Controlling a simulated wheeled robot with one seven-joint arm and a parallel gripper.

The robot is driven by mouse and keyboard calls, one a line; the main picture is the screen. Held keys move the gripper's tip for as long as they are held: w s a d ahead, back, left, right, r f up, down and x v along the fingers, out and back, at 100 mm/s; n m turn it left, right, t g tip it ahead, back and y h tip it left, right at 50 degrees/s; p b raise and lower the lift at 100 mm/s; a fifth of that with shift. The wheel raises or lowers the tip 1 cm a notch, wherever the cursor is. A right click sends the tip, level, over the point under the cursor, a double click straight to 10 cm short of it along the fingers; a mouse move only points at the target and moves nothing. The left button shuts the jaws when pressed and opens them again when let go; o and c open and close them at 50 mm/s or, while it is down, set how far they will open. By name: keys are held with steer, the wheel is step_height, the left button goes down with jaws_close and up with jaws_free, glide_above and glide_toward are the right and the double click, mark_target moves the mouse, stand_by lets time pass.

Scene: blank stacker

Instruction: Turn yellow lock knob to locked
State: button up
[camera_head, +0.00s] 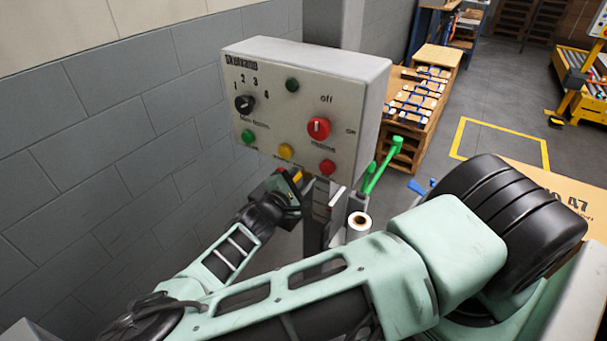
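A pale grey control box (347,98) stands on a post beside the block wall. A small yellow knob (286,151) sits on the lower middle of its face, and its turn position is too small to read. My gripper (294,183) is just below the box's lower edge, below the yellow knob. It is seen from behind and the side, with small yellow and red patches near its end. Its fingertips are not clear, and I cannot tell whether it touches anything.
The box face also has a black dial (244,103), a red switch (318,128), green buttons (248,137) and a red button (327,167). Green handles (380,165) and a white roll (359,221) are right of the post. A wooden crate stack (408,120) stands behind.

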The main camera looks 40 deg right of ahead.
stand_by(0.4)
steer(key=o, duration=1)
steer(key=shift+a, duration=0.1)
steer(key=b+v, duration=0.4)
steer(key=v, duration=1.3)
steer(key=shift+a, duration=0.15)
